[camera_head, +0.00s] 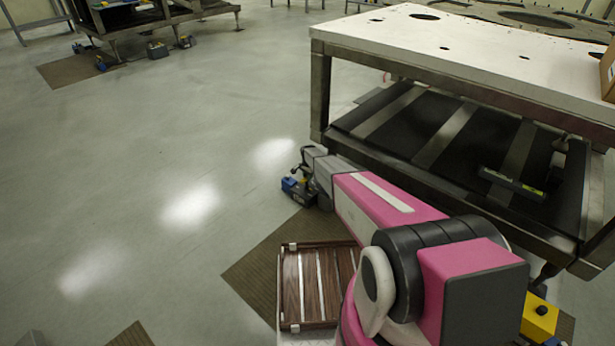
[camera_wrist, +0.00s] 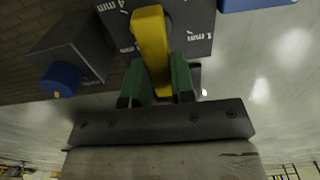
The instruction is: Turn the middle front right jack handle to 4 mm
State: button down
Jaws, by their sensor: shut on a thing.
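In the wrist view, my gripper (camera_wrist: 162,78) has two green fingers shut on a yellow jack handle (camera_wrist: 151,40), one finger on each side. The handle lies over the dark face of the jack (camera_wrist: 198,22), which bears white marks. A "1 mm" mark shows right of the handle; a mark beginning with "4" shows at the upper left, partly cut off. In the head view, my arm reaches down to the blue-and-dark jack (camera_head: 298,191) near the plate stand's leg; the fingers are too small to make out.
The white-topped stand (camera_head: 450,50) and its leg are close to my arm. A yellow box (camera_head: 539,317) is at lower right. A blue knob (camera_wrist: 61,79) is left of my gripper.

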jog(key=m, duration=0.5)
jog(key=shift+s+m, duration=0.15)
jog(key=shift+m, duration=0.15)
dwell(0.4)
jog(key=c, duration=1)
grip_release()
jog(key=shift+o, duration=0.2)
jog(key=shift+d, duration=0.1)
notch_tip(320, 180, up, 11)
